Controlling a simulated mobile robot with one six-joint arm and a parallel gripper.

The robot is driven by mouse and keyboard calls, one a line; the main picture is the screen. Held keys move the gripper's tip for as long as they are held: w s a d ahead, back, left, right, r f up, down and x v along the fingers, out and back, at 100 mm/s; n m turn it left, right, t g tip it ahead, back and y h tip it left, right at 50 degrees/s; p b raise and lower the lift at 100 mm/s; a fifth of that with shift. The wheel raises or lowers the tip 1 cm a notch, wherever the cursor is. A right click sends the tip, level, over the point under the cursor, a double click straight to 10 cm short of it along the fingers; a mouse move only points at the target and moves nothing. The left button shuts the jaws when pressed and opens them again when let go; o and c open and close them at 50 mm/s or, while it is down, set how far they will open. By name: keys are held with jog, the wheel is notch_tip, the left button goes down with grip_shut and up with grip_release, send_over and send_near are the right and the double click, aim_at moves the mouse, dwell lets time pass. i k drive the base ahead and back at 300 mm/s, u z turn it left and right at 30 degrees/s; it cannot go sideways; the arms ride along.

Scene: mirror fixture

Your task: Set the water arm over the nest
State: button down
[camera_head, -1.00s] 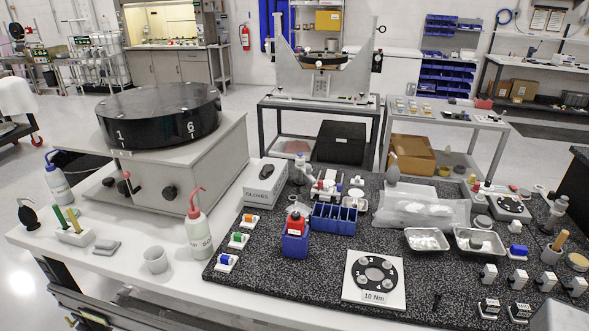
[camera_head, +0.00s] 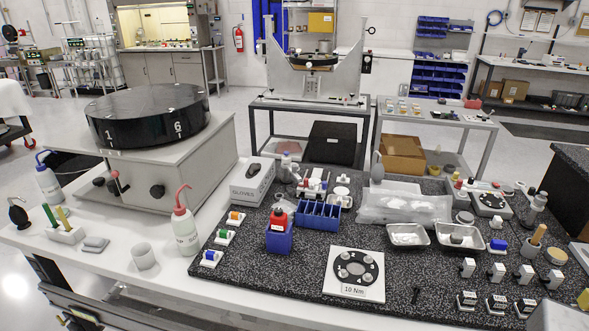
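I cannot make out with certainty which part is the water arm or which is the nest. A large black disc (camera_head: 148,112) marked 1 and 6 lies on a grey box-shaped machine (camera_head: 165,165) at the left. My gripper is not in this view.
A speckled black slab (camera_head: 250,268) carries a blue bin (camera_head: 318,215), metal trays (camera_head: 408,235), a 10 Nm plate (camera_head: 354,275) and small blocks. Floor shows between the benches.

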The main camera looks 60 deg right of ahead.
aim_at(293, 168)
jog(key=k, duration=1.2)
jog(key=u, duration=0.5)
jog(key=i, duration=2.05)
jog(key=z, duration=0.35)
